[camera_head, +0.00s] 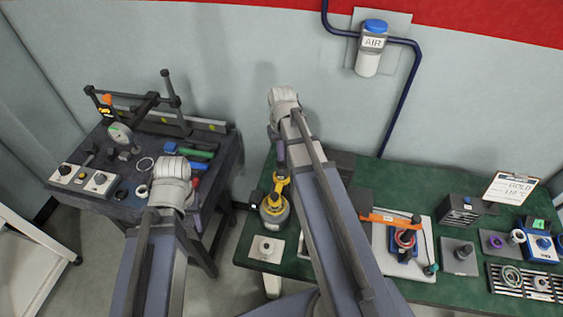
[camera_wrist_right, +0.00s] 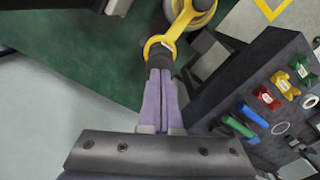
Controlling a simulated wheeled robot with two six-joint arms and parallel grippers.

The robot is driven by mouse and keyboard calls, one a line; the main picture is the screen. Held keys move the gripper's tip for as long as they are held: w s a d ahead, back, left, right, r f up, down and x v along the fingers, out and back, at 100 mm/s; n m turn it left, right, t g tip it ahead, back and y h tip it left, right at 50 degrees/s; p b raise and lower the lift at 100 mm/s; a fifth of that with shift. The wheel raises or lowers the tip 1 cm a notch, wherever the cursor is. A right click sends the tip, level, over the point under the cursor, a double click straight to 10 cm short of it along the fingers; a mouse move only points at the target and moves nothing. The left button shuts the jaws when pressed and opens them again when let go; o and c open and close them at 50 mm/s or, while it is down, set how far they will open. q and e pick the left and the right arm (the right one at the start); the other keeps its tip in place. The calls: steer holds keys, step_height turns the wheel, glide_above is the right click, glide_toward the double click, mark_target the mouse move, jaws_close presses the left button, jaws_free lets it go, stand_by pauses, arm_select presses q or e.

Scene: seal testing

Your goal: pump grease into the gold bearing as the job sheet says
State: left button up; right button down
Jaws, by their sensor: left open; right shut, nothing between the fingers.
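My right gripper (camera_head: 281,158) points down over the left end of the green table; its purple fingers (camera_wrist_right: 161,80) are shut, with nothing between them. Their tips are at the yellow ring (camera_wrist_right: 158,46) on the arm of a yellow-topped grease pot (camera_head: 275,206). I cannot tell whether they touch. My left gripper (camera_head: 191,197) is over the right part of the dark table, open, mostly hidden behind its wrist. The job sheet (camera_head: 511,189) is a clipboard reading "GOLD" above what looks like "110°". I cannot make out for certain which part is the gold bearing.
The dark table (camera_head: 226,160) at left holds a dial gauge (camera_head: 121,136), a clamp frame and coloured-handled tools. A floor gap separates the tables.

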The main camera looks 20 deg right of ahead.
steer(key=shift+f+b, duration=1.6)
steer(key=shift+f, duration=0.15)
steer(key=shift+r, duration=0.1)
steer(key=shift+r+p, duration=1.9)
steer(key=shift+p, duration=0.1)
steer(key=shift+f, duration=0.2)
